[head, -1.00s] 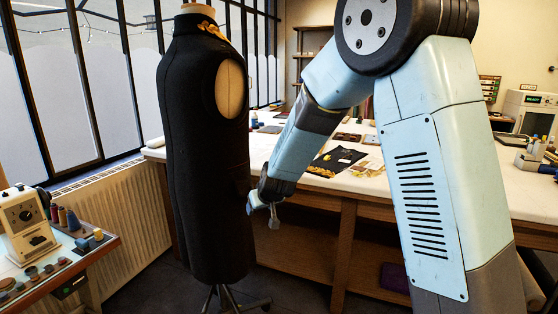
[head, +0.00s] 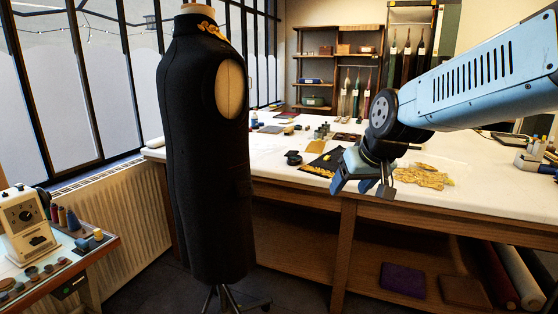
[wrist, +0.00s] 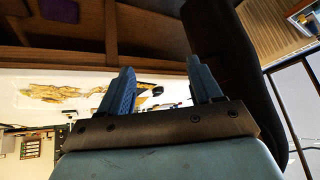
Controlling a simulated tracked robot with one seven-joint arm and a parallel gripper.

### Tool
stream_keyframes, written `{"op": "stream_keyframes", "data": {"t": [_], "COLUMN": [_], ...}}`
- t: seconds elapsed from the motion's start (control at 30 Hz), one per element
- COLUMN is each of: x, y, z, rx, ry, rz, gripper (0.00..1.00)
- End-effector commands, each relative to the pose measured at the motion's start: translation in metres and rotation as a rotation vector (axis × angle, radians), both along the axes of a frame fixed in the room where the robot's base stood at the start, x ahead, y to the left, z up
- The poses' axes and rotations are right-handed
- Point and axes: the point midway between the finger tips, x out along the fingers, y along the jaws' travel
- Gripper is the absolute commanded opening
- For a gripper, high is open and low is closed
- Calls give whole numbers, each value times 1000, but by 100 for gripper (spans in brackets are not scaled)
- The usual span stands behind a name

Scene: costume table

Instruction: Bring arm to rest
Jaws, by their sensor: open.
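My gripper (head: 363,184) is open and empty in the head view, in front of the front edge of the long white worktable (head: 270,150). My arm reaches in from the right of the picture. In the wrist view, the two blue fingers of my gripper (wrist: 160,88) stand apart with nothing between them. The dark dress form (head: 205,150) stands upright left of my gripper, with a clear gap between them in the head view. It also shows as a dark shape at the right of the wrist view (wrist: 240,70).
Gold trim pieces (head: 425,177) and a black cloth piece (head: 322,164) lie on the worktable near my gripper. A side table (head: 95,258) with a cream machine (head: 27,222) stands at the left. Rolls (head: 520,275) lie on the shelf below the worktable. Floor space shows around the form's stand.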

Motion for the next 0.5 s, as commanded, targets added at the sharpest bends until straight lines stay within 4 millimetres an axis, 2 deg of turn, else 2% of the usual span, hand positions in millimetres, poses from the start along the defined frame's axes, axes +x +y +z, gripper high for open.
{"op": "stream_keyframes", "data": {"t": [0.1,0.3,0.5], "x": [-34,-90,-130], "y": [-22,-53,-71], "z": [8,13,12], "rx": [-14,-46,-72], "ry": [14,46,71], "rz": [-47,-129,-198], "gripper": [64,64,64]}}
